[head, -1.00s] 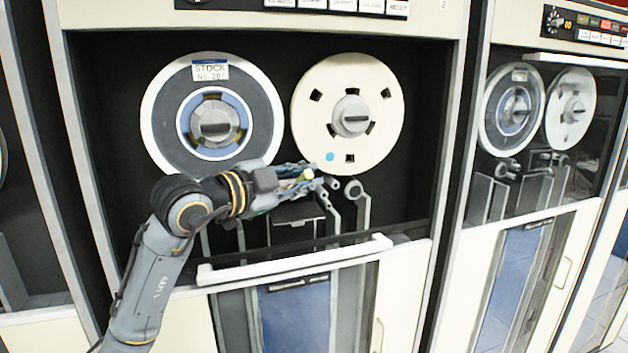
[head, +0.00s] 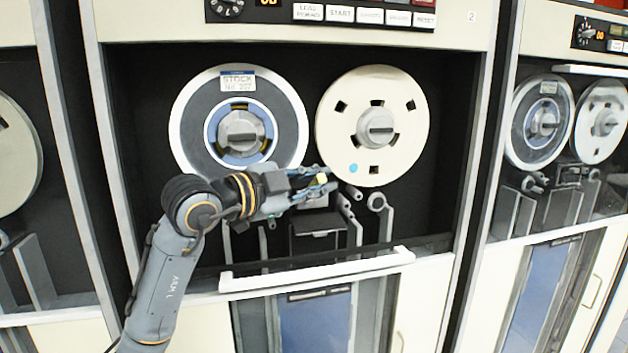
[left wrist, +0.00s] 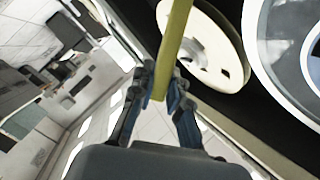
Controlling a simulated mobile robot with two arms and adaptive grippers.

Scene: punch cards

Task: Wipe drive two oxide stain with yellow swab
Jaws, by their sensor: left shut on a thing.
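My left gripper (head: 322,180) is shut on the yellow swab (head: 321,179), in front of drive two (head: 440,120), the open drive marked 2. In the head view only a small bit of the swab shows between the fingers, just below and left of the cream reel (head: 345,120). In the left wrist view the swab (left wrist: 174,40) is a long yellow-green stick between the fingertips (left wrist: 158,88), running out of the top of the picture. I cannot make out an oxide stain. My gripper covers part of the area below the reels. My right gripper is not in view.
A grey reel with a STOCK label (head: 185,120) sits left of the cream reel. Grey posts and rollers (head: 376,203) stand below the reels. A white bar (head: 320,272) crosses the front. Another drive (head: 545,130) stands to the right.

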